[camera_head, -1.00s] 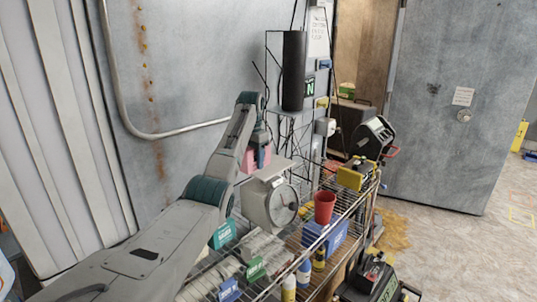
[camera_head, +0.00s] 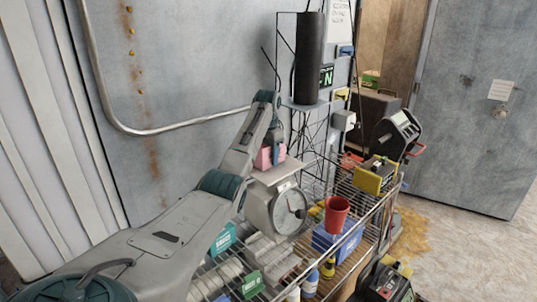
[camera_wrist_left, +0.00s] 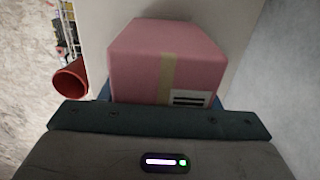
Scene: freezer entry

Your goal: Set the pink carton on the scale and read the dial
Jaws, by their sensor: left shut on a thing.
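The pink carton (camera_head: 264,157) is held in my left gripper (camera_head: 275,152), which is shut on it. In the left wrist view the pink carton (camera_wrist_left: 165,55) fills the middle, with a tan tape strip and a white label. The grey scale (camera_head: 262,207) stands on the wire rack, its flat plate (camera_head: 283,170) on top and its round dial (camera_head: 291,212) facing right. The carton is at the plate's back left; I cannot tell whether it touches the plate. The dial's reading is too small to make out. My right gripper is not in view.
A yellow device (camera_head: 375,175) sits behind the cup. Teal and green boxes and bottles fill the near rack. A dark cylinder (camera_head: 308,60) stands behind. The metal wall (camera_head: 190,60) is close behind my arm.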

